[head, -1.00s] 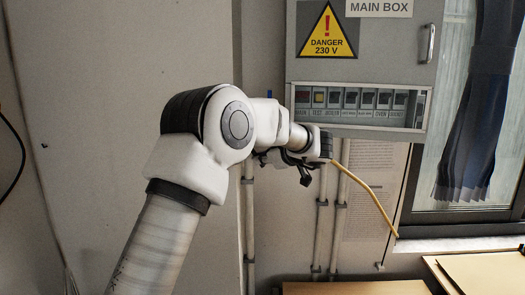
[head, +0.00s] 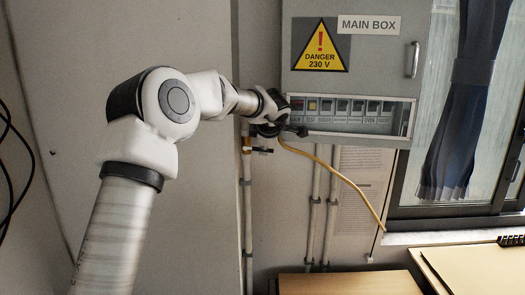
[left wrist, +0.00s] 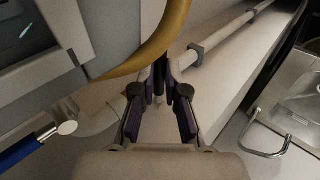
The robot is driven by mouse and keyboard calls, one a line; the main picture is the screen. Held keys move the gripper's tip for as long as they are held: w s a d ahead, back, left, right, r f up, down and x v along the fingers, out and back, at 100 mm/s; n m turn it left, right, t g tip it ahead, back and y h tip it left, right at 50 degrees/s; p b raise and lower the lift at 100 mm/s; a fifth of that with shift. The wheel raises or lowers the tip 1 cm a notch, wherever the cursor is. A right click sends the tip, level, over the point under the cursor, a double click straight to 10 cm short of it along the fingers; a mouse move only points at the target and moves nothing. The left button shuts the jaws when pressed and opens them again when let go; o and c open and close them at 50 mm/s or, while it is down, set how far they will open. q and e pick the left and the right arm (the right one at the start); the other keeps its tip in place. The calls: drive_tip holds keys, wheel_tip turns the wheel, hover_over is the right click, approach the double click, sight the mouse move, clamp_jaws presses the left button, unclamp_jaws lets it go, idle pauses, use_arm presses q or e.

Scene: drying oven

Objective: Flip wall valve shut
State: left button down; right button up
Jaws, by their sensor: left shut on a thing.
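My left gripper (head: 268,128) is at the wall pipe left of and below the main box. In the left wrist view its fingertips (left wrist: 159,78) are closed together at the pipe. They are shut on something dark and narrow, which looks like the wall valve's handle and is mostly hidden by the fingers. In the head view a yellow fitting (head: 247,145) shows on the pipe just below the gripper, with a small dark part beside it. The valve's exact angle cannot be made out. My right gripper is in neither view.
The grey main box (head: 370,72) hangs right of the gripper. A yellow hose (head: 345,181) droops from beside the gripper, and passes close in the left wrist view (left wrist: 150,45). A blue handle (left wrist: 22,153) shows at lower left there. Wooden boards (head: 345,284) lie below.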

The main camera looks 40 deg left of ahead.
use_arm(q)
drive_tip(key=shift+r+n+t+h, duration=0.2)
drive_tip(key=shift+n+t+h, duration=0.1)
drive_tip(key=shift+h, duration=0.2)
drive_tip(key=c, duration=1.6)
unclamp_jaws()
drive_tip(key=shift+o, duration=0.6)
drive_tip(key=shift+w+a, duration=0.1)
drive_tip(key=v, duration=1.1)
drive_tip(key=shift+s+r, duration=0.25)
drive_tip(key=shift+r, duration=0.05)
